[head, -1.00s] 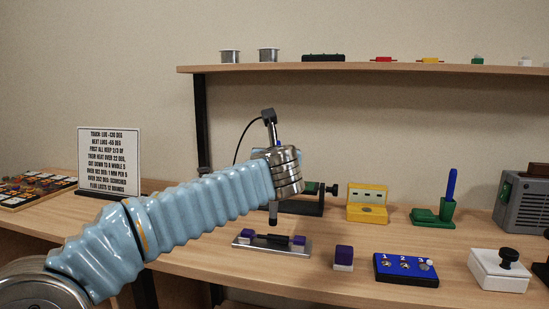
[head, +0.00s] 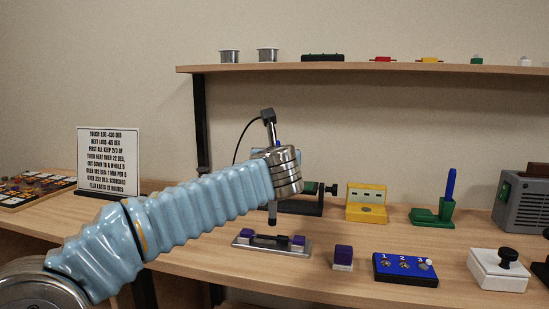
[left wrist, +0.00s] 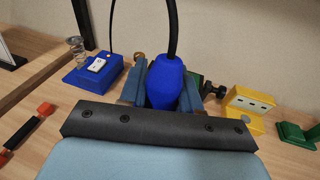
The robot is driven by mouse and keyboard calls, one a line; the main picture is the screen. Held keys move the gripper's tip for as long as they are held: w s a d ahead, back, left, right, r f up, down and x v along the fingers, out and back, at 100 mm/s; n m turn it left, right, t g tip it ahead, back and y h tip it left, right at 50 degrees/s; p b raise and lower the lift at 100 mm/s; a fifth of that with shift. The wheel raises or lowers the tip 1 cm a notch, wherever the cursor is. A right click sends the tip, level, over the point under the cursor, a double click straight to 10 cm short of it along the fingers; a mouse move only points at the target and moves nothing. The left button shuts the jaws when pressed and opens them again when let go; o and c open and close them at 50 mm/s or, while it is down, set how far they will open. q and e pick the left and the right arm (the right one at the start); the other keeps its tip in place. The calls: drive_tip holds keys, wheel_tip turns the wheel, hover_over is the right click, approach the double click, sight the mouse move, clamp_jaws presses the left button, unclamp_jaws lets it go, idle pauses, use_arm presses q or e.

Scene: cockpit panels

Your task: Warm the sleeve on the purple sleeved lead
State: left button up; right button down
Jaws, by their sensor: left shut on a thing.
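The purple sleeved lead (head: 299,241) lies in a grey metal holder (head: 270,249) on the table, with purple blocks at both ends and a dark stretch between them. My left gripper (head: 273,150) is above it, shut on a blue heat tool (left wrist: 165,82) with a black cord. The tool's dark nozzle (head: 272,214) points down, its tip a little above the middle of the lead in the head view. The wrist view does not show the purple lead. My right gripper is in neither view.
To the right stand a purple-and-white block (head: 343,258), a blue switch panel (head: 405,269), a yellow device (head: 367,204) and a white box (head: 498,270). The wrist view shows a blue stand (left wrist: 92,70) and a red-ended lead (left wrist: 21,132). A shelf (head: 370,68) runs behind.

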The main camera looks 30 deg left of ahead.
use_arm(q)
drive_tip(key=shift+d, duration=0.1)
drive_tip(key=shift+w+d, duration=0.25)
drive_tip(key=shift+d, duration=0.85)
idle(1.2)
wheel_tip(320, 180, up, 7)
drive_tip(key=p, duration=0.5)
idle(0.5)
idle(0.4)
